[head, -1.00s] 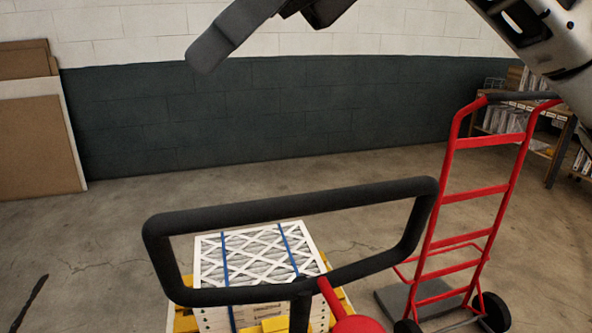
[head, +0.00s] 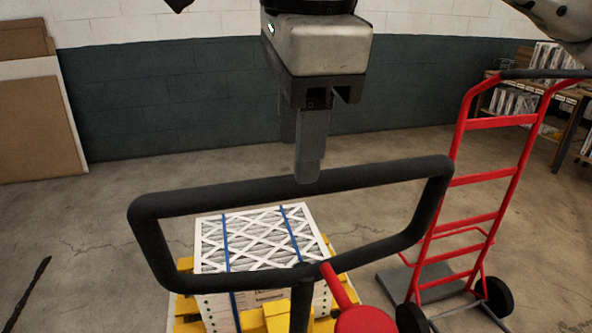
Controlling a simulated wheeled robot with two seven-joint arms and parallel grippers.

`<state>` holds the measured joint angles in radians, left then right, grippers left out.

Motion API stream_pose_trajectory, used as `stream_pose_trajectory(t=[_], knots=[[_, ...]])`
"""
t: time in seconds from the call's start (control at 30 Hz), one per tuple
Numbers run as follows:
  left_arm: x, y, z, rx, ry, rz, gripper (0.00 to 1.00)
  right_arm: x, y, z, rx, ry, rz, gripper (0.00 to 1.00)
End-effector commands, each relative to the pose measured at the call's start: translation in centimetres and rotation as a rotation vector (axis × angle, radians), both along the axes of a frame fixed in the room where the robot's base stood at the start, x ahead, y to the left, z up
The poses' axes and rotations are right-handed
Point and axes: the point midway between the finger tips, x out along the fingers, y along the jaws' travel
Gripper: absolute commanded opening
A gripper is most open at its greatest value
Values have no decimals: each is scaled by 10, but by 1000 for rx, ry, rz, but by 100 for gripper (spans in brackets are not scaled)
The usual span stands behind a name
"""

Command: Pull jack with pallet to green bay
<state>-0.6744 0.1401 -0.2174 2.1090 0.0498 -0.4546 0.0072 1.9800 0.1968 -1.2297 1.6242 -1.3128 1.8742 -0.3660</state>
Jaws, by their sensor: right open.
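The black loop handle (head: 165,203) of the pallet jack stands in the foreground, with a red lever (head: 338,287) at its lower bar. Behind and below it, a yellow pallet (head: 185,308) carries a strapped stack of boxed filters (head: 255,240). My right gripper (head: 299,160) points down at the middle of the handle's top bar. It is open, and its near finger overlaps the bar's upper edge in the picture. Contact cannot be told. Nothing shows between its fingers. My left gripper is not in view. No green bay is visible.
A red hand truck (head: 486,190) stands close on the right of the handle. Shelves (head: 560,100) with boxes are at the far right. Brown panels (head: 35,120) lean on the wall at the left. The concrete floor (head: 130,200) behind the pallet is clear.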

Motion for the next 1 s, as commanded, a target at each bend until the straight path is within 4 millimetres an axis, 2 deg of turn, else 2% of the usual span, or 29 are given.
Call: stream_pose_trajectory(t=[0.1,0.3,0.63,0.67,0.8,0.83,1.0], knots=[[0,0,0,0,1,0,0,3,1,-21,-1,2,2,44],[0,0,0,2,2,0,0,7,2,-40,0,1,0,44],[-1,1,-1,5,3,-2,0,8,3,-43,1,0,-1,44],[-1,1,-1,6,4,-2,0,8,3,-43,1,0,-1,42],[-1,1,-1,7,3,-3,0,8,3,-43,1,0,0,3],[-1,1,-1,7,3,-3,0,8,3,-43,1,0,0,0],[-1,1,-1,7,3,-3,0,9,3,-43,1,0,1,0]])
